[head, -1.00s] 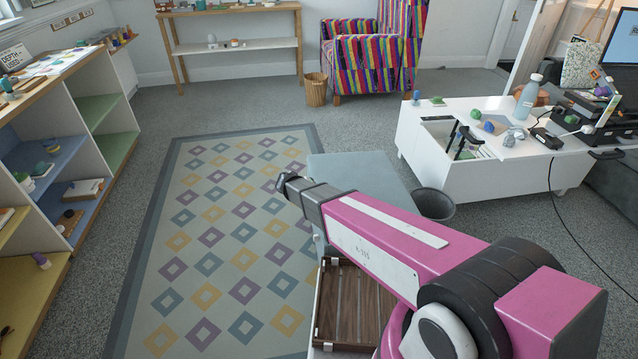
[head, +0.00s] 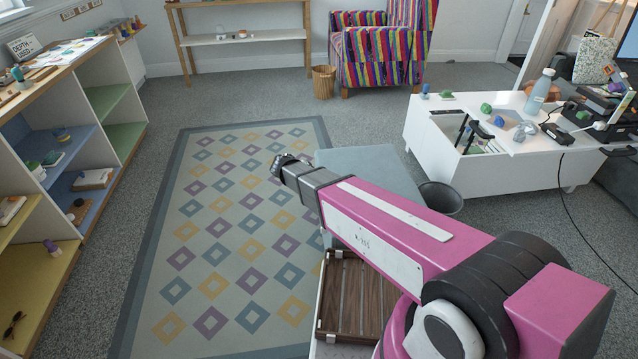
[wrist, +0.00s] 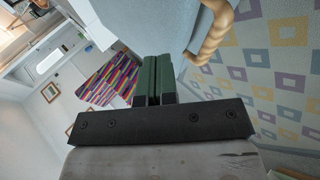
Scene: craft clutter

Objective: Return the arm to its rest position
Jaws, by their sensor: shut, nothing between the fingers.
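My pink arm reaches from the lower right toward the middle of the head view. My gripper (head: 281,162) is at its far end, raised in front of the patterned rug and pointing up and left. In the wrist view the two dark green fingers (wrist: 153,80) are pressed together with nothing between them. No object hangs from the gripper in either view.
A grey-blue flat surface (head: 375,165) and a slatted wooden tray (head: 352,300) lie close by the arm. A dark bin (head: 440,198) and a cluttered white table (head: 480,160) are to the right. Shelves (head: 100,150) line the left. The rug (head: 215,235) is clear.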

